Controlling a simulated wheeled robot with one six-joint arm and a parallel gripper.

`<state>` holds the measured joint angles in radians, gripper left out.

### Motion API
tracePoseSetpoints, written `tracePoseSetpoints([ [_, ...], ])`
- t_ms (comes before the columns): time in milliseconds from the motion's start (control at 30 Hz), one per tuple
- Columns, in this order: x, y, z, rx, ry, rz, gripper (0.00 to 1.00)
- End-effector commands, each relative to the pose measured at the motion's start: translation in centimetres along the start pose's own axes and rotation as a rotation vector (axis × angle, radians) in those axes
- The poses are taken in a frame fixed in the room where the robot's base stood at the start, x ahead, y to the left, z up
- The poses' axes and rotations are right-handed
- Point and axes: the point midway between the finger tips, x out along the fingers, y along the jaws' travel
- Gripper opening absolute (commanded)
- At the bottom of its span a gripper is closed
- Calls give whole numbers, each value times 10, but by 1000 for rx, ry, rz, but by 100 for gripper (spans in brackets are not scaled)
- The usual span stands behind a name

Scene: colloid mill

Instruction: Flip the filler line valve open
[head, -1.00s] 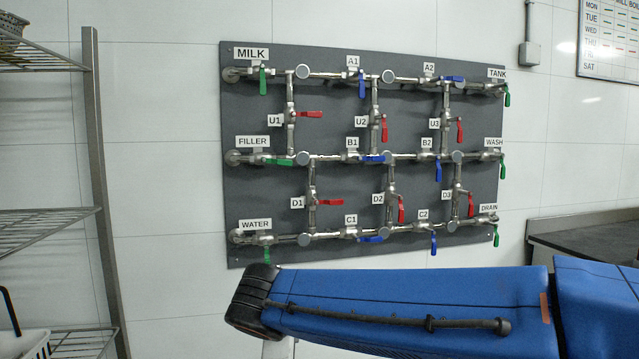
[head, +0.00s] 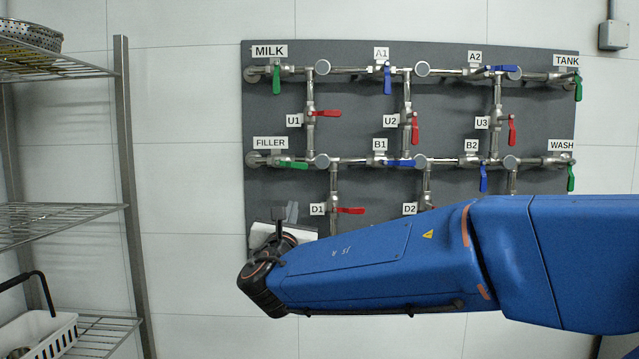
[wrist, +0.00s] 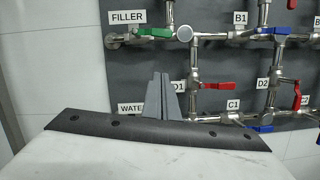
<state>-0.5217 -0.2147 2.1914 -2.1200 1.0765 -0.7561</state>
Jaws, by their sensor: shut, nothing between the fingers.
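The green handle also shows at the top of the wrist view (wrist: 154,32). My gripper (head: 286,211) is below the filler valve in the head view, apart from it. In the wrist view its grey fingers (wrist: 162,78) are together, with nothing between them, below the handle. My blue arm hides the panel's lower part in the head view.
A green MILK handle (head: 277,79) hangs down above. A blue B1 handle (head: 400,163) lies level to the right, and a red D1 handle (head: 349,211) is close to my gripper. A wire shelf (head: 65,211) stands at the left, with bare wall between.

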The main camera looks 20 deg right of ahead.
Motion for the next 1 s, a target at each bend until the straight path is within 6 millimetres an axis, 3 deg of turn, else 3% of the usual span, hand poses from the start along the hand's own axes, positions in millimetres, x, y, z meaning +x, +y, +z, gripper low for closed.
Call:
tracePoseSetpoints([
  [267,25,2,0,-7,-4,3,0],
  [700,102,2,1,-5,-4,3,0],
  [1000,108,2,35,-3,-4,4,0],
])
